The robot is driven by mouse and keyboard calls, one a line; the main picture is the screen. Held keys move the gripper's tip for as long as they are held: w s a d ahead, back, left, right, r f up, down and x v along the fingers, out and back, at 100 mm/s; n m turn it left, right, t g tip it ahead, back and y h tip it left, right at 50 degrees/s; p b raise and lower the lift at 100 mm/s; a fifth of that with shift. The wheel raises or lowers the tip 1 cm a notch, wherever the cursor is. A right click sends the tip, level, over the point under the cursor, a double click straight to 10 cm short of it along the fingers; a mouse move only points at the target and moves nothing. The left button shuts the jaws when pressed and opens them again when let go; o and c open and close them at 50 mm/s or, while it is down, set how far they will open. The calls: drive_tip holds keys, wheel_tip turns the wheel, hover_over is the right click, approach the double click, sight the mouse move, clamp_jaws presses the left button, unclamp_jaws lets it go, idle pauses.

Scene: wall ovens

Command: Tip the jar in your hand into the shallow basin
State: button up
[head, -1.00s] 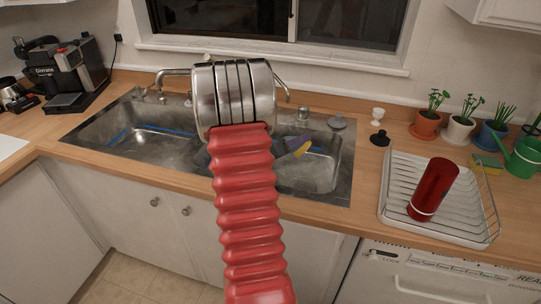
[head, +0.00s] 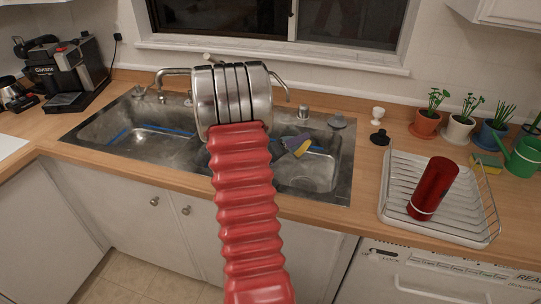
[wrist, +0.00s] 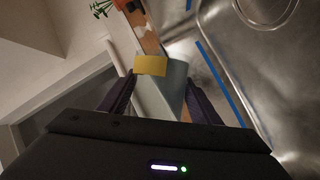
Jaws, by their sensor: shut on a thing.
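My gripper (wrist: 160,88) is shut on a pale blue-grey jar (wrist: 175,75) with a yellow patch, between two dark fingers. In the head view, part of my gripper (head: 289,142) and the jar's yellow patch (head: 302,148) show over the right side of the sink, beyond my arm. The rest of the jar is hidden or too small to read; its contents cannot be seen. The metal sink has a left basin (head: 140,140) and a right basin (head: 310,178), each with a blue line. Their depths are hard to compare. Sink metal (wrist: 255,60) also fills the wrist view's right side.
A faucet (head: 172,73) stands behind the sink. A dish rack (head: 398,190) holding a red cylinder (head: 434,187) is to the right. Potted plants (head: 459,128) and a green watering can (head: 525,155) stand behind it. A coffee machine (head: 67,72) is at the left.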

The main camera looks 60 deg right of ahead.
sight(289, 132)
drive_tip(key=shift+f+n+h, duration=0.15)
drive_tip(key=shift+n+h, duration=0.15)
drive_tip(key=shift+n, duration=0.4)
idle(0.4)
drive_tip(key=shift+w+r+n+g+h+p, duration=0.1)
drive_tip(key=shift+r+n+g+h+p, duration=0.3)
drive_tip(key=shift+n, duration=0.4)
idle(0.6)
drive_tip(key=shift+w+r+n+p, duration=0.3)
drive_tip(key=shift+w+r+n, duration=0.25)
drive_tip(key=shift+w+n, duration=0.25)
idle(0.5)
drive_tip(key=shift+w+r+n+h+p, duration=0.15)
drive_tip(key=shift+r+n+h, duration=0.2)
drive_tip(key=shift+r, duration=0.25)
drive_tip(key=shift+w+r+n+h+p, duration=0.15)
drive_tip(key=shift+r+n+h, duration=0.1)
drive_tip(key=shift+r+n, duration=0.25)
drive_tip(key=shift+w+r+n+h, duration=0.15)
drive_tip(key=shift+r+n+h, duration=0.25)
drive_tip(key=shift+n, duration=0.45)
idle(0.7)
